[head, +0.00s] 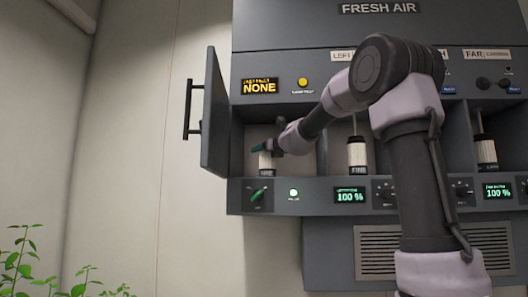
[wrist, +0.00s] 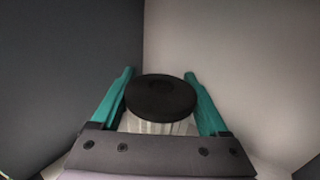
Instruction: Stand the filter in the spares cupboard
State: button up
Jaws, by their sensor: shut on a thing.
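In the head view a white filter (head: 266,163) with a dark base band stands upright in the left bay (head: 236,160), whose grey door (head: 215,115) hangs wide open to the left. My gripper (head: 262,147) reaches into this bay from the right, at the filter's top. In the wrist view the filter (wrist: 162,97) shows its round black cap and pale pleats between the two teal fingers of my gripper (wrist: 160,100). The gripper is shut on the filter. I cannot tell whether the filter's base touches the bay floor. No spares cupboard can be made out by label.
Two more filters stand in the middle bay (head: 357,154) and the right bay (head: 486,152). Below the bays runs a control panel with a green knob (head: 257,195) and green displays (head: 351,196). A yellow display (head: 260,86) reads NONE. Green plants (head: 30,262) are at the lower left.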

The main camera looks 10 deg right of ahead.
jog(key=o, duration=1.4)
jog(key=v, duration=1.2)
jog(key=s+a+f+n+g+y, duration=0.2)
jog(key=s+a+f+n, duration=0.15)
jog(key=s+n, duration=0.45)
jog(key=s+d+f+n+g+h, duration=0.2)
jog(key=s+f+n+g, duration=0.2)
jog(key=s+f+n, duration=0.6)
jog(key=s+d+f+n+g+h, duration=0.2)
jog(key=s+f+n+g+h, duration=0.1)
jog(key=s+f+n, duration=0.7)
notch_tip(320, 180, down, 5)
jog(key=shift+s+d+r+n+g, duration=0.1)
jog(key=shift+s+d+n+g, duration=0.25)
jog(key=shift+g, duration=0.35)
